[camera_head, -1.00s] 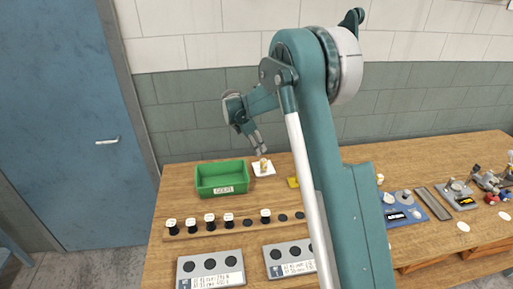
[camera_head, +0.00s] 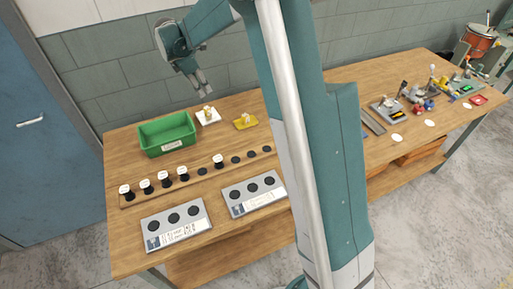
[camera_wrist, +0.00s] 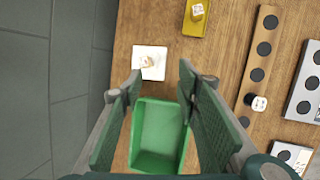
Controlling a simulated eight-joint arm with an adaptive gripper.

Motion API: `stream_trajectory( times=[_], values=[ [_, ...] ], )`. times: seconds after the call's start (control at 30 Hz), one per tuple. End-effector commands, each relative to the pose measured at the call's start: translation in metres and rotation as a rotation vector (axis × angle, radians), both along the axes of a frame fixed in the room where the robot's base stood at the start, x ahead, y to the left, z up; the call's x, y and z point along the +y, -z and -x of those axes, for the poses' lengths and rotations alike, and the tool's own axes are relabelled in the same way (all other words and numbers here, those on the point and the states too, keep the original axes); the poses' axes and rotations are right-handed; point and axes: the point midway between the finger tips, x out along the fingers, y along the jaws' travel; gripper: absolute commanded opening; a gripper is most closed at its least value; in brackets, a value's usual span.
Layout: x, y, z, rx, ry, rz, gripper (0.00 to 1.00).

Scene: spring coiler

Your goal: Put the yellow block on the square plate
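A white square plate (camera_head: 201,121) lies on the table right of the green bin. A small tan-yellow, pale-topped block (camera_head: 207,112) sits on it. Both also show in the wrist view, the plate (camera_wrist: 140,73) and the block (camera_wrist: 148,62). A yellow rectangular plate or flat block (camera_head: 240,126) lies to its right, with a small white, marked cube (camera_head: 246,118) on it; the yellow piece is cut by the top edge of the wrist view (camera_wrist: 190,30). My gripper (camera_head: 204,92) hangs above the white plate and bin area. In the wrist view its fingers (camera_wrist: 160,82) are wide apart and empty.
A green bin (camera_head: 167,125) with a label stands on the left of the table. A wooden strip (camera_head: 205,172) with black-based, white-topped pieces and grey trays (camera_head: 196,231) lie in front. My arm hides the table's middle. Devices (camera_head: 388,107) stand on the right.

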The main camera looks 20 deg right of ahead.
Motion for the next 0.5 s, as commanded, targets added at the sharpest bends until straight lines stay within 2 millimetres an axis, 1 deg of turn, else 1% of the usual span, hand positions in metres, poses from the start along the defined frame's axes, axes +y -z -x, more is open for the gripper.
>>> stream_trajectory(
  times=[0.03,0.2,0.5],
  values=[
    [-0.003,-0.009,0.01,-0.014,0.025,-0.012,0.33],
    [-0.008,-0.035,0.039,-0.065,0.116,-0.059,0.33],
    [-0.017,-0.074,0.094,-0.149,0.277,-0.144,0.33]
  ],
)
